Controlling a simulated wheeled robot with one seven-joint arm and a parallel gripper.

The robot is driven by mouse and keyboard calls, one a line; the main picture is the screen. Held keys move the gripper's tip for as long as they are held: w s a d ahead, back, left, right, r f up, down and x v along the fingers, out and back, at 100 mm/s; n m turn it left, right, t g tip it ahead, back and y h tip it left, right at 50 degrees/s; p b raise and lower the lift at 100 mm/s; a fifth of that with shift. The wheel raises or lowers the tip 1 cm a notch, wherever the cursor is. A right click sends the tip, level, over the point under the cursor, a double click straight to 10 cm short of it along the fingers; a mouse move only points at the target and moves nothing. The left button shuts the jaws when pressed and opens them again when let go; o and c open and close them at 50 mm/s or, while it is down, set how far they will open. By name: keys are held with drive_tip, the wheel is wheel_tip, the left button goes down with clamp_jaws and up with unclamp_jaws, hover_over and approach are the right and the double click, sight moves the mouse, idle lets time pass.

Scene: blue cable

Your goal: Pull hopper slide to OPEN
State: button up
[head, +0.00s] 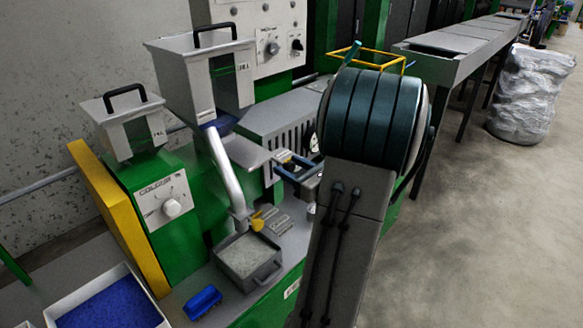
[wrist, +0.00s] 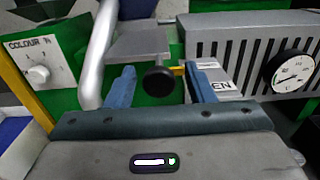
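My gripper (wrist: 160,90) is open, with its two blue fingers on either side of a round black knob (wrist: 158,80) in the wrist view. The knob sits at the front of a flat grey slide plate (wrist: 137,44). I see no finger touching the knob. A white label ending in "EN" (wrist: 221,86) is partly hidden behind the right finger, with a small yellow strip beside it. In the head view my gripper (head: 295,167) is just right of the slide plate (head: 245,152), below the large hopper (head: 185,80). The knob is not clear there.
A silver pipe (head: 226,172) runs down left of the slide to a grey tray of pale pellets (head: 247,256). A slotted grey housing (wrist: 250,55) with a round gauge (wrist: 292,72) stands to the right. A blue scoop (head: 202,302) lies at the front.

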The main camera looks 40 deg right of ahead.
drive_tip(key=s+d, duration=0.1)
drive_tip(key=s, duration=1.2)
drive_tip(key=shift+s+b, duration=0.3)
drive_tip(key=shift+s, duration=0.1)
drive_tip(key=w+a+n+g+y+p, duration=0.2)
drive_tip(key=w+a+n+g+y, duration=0.15)
drive_tip(key=a+n+g, duration=0.55)
drive_tip(key=w+a+n+g+y+p, duration=0.15)
drive_tip(key=a+n+y, duration=0.35)
drive_tip(key=a, duration=0.8)
drive_tip(key=s+a+r+n+g+h+p, duration=0.1)
drive_tip(key=a+n+h, duration=0.3)
drive_tip(key=n, duration=0.6)
drive_tip(key=s+a+r+n+g+h+p, duration=0.2)
drive_tip(key=a+r+n+g+h+p, duration=0.1)
drive_tip(key=n, duration=0.8)
drive_tip(key=shift+s+a+r+g+h, duration=0.15)
drive_tip(key=shift+a+r+g+h, duration=0.3)
drive_tip(key=shift+a+h, duration=0.85)
